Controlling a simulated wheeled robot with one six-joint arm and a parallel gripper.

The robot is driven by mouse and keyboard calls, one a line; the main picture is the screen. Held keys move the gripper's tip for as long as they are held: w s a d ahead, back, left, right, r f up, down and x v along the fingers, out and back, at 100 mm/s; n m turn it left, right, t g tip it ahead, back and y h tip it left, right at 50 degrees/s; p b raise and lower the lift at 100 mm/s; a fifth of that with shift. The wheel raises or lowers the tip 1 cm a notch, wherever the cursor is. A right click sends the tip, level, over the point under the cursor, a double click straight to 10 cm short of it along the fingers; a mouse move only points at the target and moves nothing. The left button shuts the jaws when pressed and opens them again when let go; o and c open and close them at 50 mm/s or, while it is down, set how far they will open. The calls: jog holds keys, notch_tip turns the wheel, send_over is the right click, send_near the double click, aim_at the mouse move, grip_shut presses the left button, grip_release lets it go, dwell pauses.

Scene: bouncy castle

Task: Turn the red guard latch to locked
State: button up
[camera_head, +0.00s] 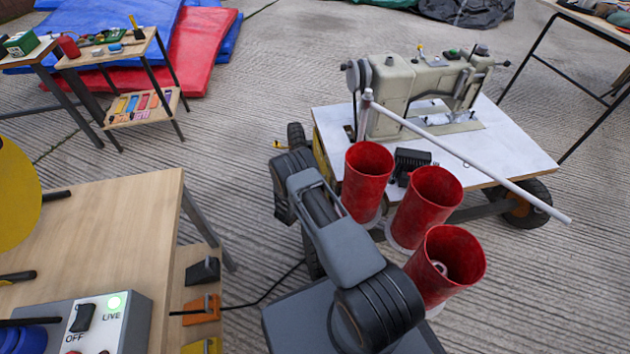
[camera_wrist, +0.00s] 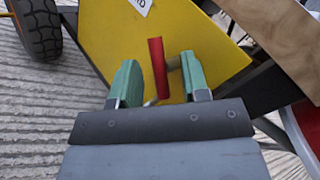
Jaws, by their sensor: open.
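The red guard latch (camera_wrist: 158,68) shows in the wrist view as a narrow red bar, nearly upright and tilted slightly. It stands in front of a yellow panel (camera_wrist: 205,38), with a short peg at its right side. My gripper (camera_wrist: 157,66) is open, with one green finger on each side of the bar. The right finger appears nearer to it; I cannot tell whether either finger touches. The bar's lower end is partly close to my gripper's body. In the head view the latch and my fingertips are hidden behind my arm and the cart.
A wheeled cart carries a sewing machine (camera_head: 403,92) on a white top (camera_head: 535,160). Red cups (camera_head: 368,168) and a long pale rod (camera_head: 480,167) stand close right of my arm. A wooden table (camera_head: 95,235) with a switch box (camera_head: 95,325) is at left. A tyre (camera_wrist: 38,25) shows in the wrist view.

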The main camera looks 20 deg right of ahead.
jog(key=shift+c, duration=0.3)
grip_shut()
jog(key=shift+r, duration=0.1)
jog(key=shift+w+r+n+g+y+p, duration=0.15)
jog(key=shift+n+g+y+p, duration=0.8)
jog(key=shift+n+g, duration=0.25)
jog(key=shift+w+r+n+g+y+p, duration=0.1)
jog(key=shift+n+g+y+p, duration=0.85)
jog(key=shift+n+g, duration=0.2)
